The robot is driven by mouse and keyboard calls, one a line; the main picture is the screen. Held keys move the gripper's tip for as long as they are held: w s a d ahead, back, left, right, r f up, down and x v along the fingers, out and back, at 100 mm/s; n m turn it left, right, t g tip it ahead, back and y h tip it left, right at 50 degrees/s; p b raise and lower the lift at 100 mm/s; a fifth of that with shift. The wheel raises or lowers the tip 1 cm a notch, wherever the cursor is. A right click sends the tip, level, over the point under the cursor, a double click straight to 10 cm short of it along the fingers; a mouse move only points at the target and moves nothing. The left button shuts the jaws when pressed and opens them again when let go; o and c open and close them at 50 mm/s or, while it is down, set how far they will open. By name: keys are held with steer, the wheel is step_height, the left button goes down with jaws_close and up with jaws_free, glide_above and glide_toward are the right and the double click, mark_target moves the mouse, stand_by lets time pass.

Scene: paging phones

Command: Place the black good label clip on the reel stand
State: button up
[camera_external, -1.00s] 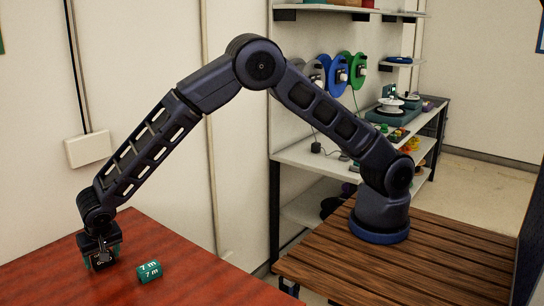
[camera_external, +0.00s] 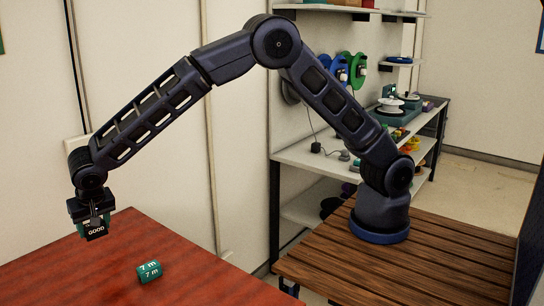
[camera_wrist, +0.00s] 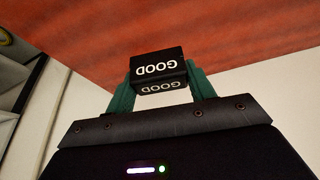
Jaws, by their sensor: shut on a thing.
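The black label clip (camera_external: 96,231) with white "GOOD" lettering is between the fingers of my gripper (camera_external: 94,222). My gripper is shut on it and holds it above the red-brown table near its left side. In the wrist view the black clip (camera_wrist: 159,70) sits between the two green fingers of my gripper (camera_wrist: 160,84), with "GOOD" upside down on two faces. A teal "7 m" label clip (camera_external: 149,271) lies on the table, to the right of and below my gripper in the outside view. I cannot make out for sure which thing is the reel stand.
The red table (camera_external: 120,255) is mostly bare. Behind my arm, a white shelf unit (camera_external: 300,154) holds small items. Blue and green reels (camera_external: 357,68) are mounted at the wall, and a teal device with a white reel (camera_external: 392,108) stands farther back. A slatted wooden surface (camera_external: 440,262) is at right.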

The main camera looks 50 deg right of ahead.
step_height(320, 180, up, 10)
stand_by(0.3)
steer(key=shift+d, duration=0.1)
